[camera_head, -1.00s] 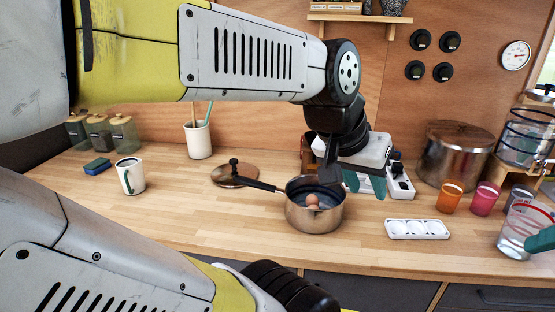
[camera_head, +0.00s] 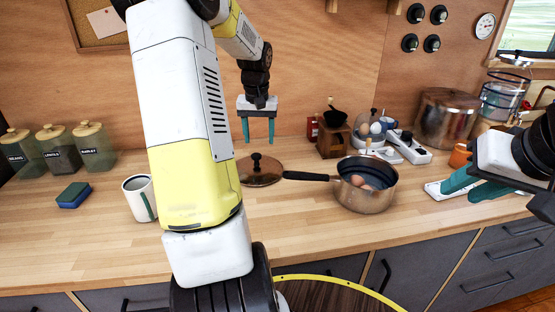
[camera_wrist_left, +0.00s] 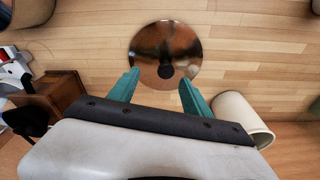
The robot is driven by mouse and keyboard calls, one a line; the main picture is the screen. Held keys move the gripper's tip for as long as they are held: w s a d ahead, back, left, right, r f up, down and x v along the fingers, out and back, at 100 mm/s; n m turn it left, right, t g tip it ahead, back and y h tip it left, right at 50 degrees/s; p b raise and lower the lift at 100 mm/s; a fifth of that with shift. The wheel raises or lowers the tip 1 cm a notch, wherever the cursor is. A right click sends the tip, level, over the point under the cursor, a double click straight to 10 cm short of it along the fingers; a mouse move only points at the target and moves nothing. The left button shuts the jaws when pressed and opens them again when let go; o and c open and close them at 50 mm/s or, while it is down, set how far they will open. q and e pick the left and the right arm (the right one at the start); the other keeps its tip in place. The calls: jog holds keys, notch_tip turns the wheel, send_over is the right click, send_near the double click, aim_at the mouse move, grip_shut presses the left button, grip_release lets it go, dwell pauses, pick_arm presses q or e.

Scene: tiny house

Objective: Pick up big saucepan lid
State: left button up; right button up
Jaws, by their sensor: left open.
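The big saucepan lid (camera_head: 260,174), brown and shiny with a black knob, lies knob up on the wooden counter. It also shows in the left wrist view (camera_wrist_left: 165,45). My left gripper (camera_head: 258,142) is open and empty, pointing down above the lid's far side. In the wrist view its teal fingertips (camera_wrist_left: 158,78) appear on either side of the knob, apart from it. My right gripper (camera_head: 460,190) is open at the right, by a white egg tray (camera_head: 434,189) that it partly hides.
A saucepan (camera_head: 366,198) with eggs stands right of the lid, its handle reaching towards it. A mug (camera_head: 138,198) and sponge (camera_head: 73,195) are left. A wooden grinder (camera_head: 333,142) stands behind right. A white container (camera_wrist_left: 243,115) is close to the left gripper.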

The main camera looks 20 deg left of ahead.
aim_at(256, 155)
pick_arm(q)
jog(key=shift+w+a+f, duration=0.15)
jog(key=shift+a+f, duration=0.35)
jog(key=shift+f, duration=0.05)
jog(key=shift+w+a+f, duration=0.15)
jog(key=shift+a+f, duration=0.35)
jog(key=f, duration=0.5)
jog(key=w+f, duration=0.1)
jog(key=f, duration=0.1)
jog(key=shift+a+f, duration=0.1)
jog(key=shift+f, duration=0.15)
grip_shut()
